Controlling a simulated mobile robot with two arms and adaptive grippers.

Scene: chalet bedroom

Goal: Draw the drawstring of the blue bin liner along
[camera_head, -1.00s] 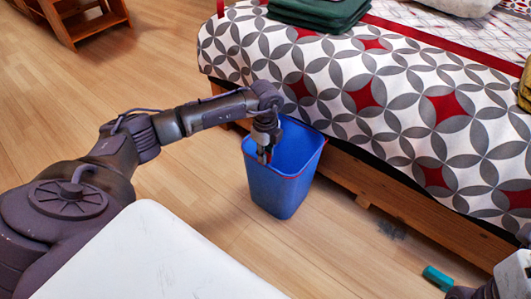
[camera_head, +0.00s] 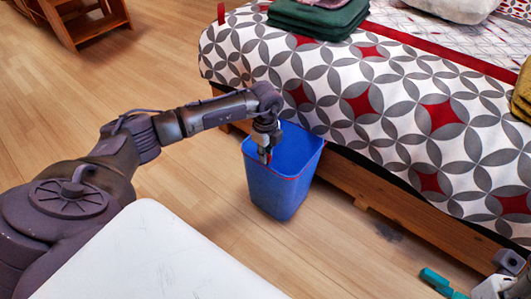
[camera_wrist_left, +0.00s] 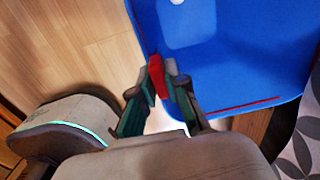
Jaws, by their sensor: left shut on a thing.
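The blue bin liner (camera_head: 283,185) appears as a blue, open-topped bin shape standing on the floor beside the bed. A red drawstring (camera_head: 290,177) runs along its rim; it also shows as a thin red line in the left wrist view (camera_wrist_left: 245,107). My left gripper (camera_head: 265,154) is at the near left part of the rim. In the left wrist view its fingers (camera_wrist_left: 161,80) are shut on a red piece of the drawstring (camera_wrist_left: 154,72). My right gripper (camera_head: 480,283) is partly in view at the bottom right corner, far from the bin; its jaw state is unclear.
The bed (camera_head: 430,170) with its patterned cover and wooden frame stands close behind and right of the bin. Folded green cloths (camera_head: 312,20) lie on it. A white surface (camera_head: 150,250) fills the near foreground. The wooden floor left of the bin is clear.

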